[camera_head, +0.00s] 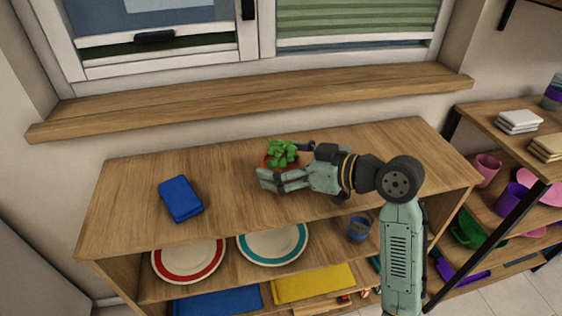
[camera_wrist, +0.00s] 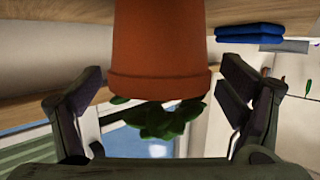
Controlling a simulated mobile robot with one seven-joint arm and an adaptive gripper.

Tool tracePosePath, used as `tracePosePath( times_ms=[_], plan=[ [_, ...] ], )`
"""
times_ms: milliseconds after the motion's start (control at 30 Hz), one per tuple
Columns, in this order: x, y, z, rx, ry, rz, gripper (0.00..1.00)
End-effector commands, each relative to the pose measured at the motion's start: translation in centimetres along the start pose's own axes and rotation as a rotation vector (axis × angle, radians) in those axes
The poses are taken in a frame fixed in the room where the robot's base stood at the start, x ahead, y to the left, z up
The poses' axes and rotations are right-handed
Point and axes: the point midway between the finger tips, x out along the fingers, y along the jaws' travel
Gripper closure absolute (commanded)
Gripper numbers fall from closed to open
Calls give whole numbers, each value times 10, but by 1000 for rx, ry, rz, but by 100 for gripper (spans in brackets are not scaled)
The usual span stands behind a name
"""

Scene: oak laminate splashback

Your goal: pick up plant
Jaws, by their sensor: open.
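The plant has green leaves in a terracotta pot and stands on the wooden shelf top. In the head view its leaves (camera_head: 282,152) show above the pot, which my gripper partly hides. My gripper (camera_head: 283,166) reaches in from the right, low over the shelf top, with its fingers around the plant. In the wrist view, which looks upside down, the pot (camera_wrist: 160,50) fills the upper middle and the leaves (camera_wrist: 158,120) hang below its rim. My open fingers (camera_wrist: 160,72) stand on either side of the pot, with a visible gap on each side.
A folded blue cloth (camera_head: 180,199) lies left on the shelf top (camera_head: 225,165). Plates (camera_head: 188,260) and a blue cup (camera_head: 360,227) stand on the shelf below. The window sill (camera_head: 240,105) runs behind. A second rack (camera_head: 500,135) stands at right. The shelf top between cloth and plant is clear.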

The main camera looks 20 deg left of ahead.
Motion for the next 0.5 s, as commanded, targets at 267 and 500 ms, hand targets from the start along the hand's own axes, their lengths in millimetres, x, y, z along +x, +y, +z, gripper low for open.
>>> tracePosePath(
  times_ms=[267,500],
  plan=[
    [4,0,1,0,0,0,11],
    [4,0,0,-1,0,1,26]
  ],
)
